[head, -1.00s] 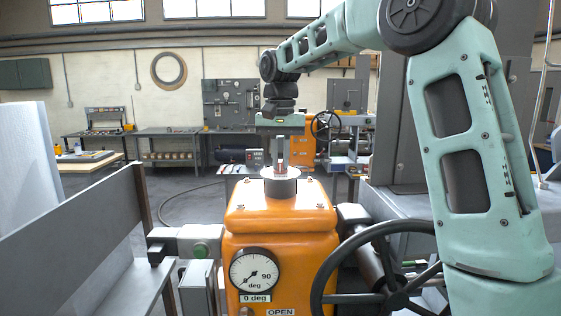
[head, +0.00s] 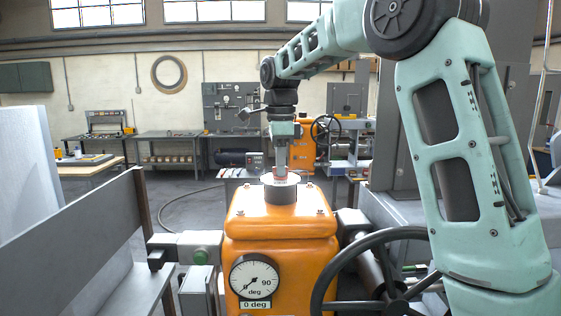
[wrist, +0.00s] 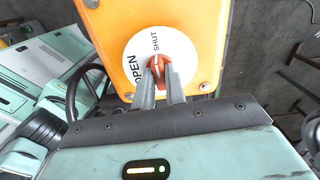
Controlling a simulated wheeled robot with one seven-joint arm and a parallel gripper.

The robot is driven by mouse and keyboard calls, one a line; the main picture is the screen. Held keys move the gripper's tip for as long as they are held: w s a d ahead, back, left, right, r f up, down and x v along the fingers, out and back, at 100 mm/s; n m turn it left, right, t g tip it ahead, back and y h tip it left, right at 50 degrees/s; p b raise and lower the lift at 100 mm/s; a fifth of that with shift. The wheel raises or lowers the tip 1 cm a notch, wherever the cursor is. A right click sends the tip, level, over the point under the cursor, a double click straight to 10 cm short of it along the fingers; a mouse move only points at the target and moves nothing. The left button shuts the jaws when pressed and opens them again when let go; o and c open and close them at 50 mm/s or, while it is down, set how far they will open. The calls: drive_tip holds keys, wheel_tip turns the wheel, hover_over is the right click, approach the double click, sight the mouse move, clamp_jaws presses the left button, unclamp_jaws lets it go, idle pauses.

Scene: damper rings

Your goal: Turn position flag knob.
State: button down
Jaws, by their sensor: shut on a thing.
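The position flag knob is a small red knob (wrist: 157,66) at the centre of a white disc (wrist: 178,47) printed OPEN and SHUT. In the wrist view OPEN is at the left of the disc and SHUT is above the knob. The disc caps a dark round hub (head: 281,194) on top of the orange housing (head: 280,222). My gripper (head: 281,168) points straight down over the disc. Its two grey fingers, also in the wrist view (wrist: 161,76), are shut on the knob and hide part of it. Which way the knob points is hard to tell.
A dial gauge (head: 254,276) on the housing's front reads near 0, with a "0 deg" plate (head: 255,305) below. A black handwheel (head: 385,275) stands at right. A grey panel (head: 75,235) stands at left. Workbenches (head: 168,137) are far behind.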

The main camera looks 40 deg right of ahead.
drive_tip(key=c, duration=1.8)
unclamp_jaws()
drive_tip(key=shift+m, duration=0.4)
drive_tip(key=o, duration=0.4)
drive_tip(key=shift+r, duration=0.15)
drive_tip(key=shift+r+p, duration=0.85)
drive_tip(key=shift+p, duration=0.2)
wheel_tip(320, 180, up, 6)
drive_tip(key=p, duration=0.6)
drive_tip(key=shift+r, duration=0.1)
